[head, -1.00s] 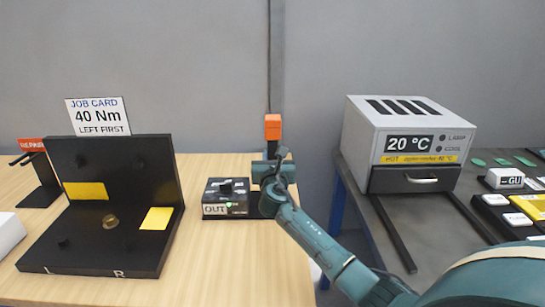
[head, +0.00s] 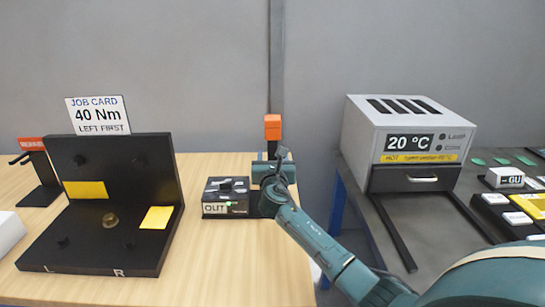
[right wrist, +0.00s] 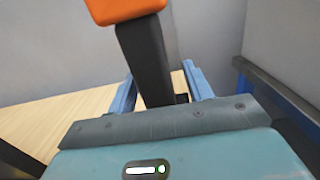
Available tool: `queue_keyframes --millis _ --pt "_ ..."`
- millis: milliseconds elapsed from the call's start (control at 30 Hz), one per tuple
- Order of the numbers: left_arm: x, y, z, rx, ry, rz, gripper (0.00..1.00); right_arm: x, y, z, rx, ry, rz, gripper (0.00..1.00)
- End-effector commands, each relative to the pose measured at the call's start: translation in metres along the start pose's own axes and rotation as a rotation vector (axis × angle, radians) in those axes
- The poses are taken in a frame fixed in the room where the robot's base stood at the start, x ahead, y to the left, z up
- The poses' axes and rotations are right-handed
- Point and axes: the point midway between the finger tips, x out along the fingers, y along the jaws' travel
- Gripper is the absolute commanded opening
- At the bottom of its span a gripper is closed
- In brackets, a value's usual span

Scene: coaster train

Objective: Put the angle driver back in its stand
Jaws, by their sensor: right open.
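The angle driver (head: 272,127) shows as an orange block on a dark upright shaft. My left gripper is out of view.
A small black box (head: 226,205) marked OUT stands just left of my gripper. A black fixture (head: 90,255) with yellow pads and a job card (head: 98,115) fills the left. A grey oven (head: 405,115) stands on the right bench. The wooden table's front is clear.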

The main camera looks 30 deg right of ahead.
Motion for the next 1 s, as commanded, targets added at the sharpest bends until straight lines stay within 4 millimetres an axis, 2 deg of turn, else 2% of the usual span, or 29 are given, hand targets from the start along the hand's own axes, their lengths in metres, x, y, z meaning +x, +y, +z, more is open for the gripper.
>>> queue_keyframes --millis 33,167,267,700,833,1000 --pt "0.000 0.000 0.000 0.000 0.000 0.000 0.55 -0.001 0.000 -0.007 -0.002 0.012 0.000 0.51" --pt "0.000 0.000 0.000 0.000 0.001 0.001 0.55 -0.001 0.000 -0.005 -0.002 0.009 0.000 0.51" --pt "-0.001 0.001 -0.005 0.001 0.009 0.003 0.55 -0.013 0.000 -0.004 -0.001 0.007 0.001 0.51" --pt "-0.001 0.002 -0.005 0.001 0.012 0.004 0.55 -0.104 0.000 -0.002 -0.001 0.002 0.002 0.51" --pt "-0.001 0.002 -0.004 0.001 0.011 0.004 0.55 -0.121 0.000 -0.001 0.000 0.002 0.001 0.51" --pt "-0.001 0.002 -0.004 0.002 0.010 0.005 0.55 -0.131 0.000 0.000 0.000 0.001 0.000 0.51"
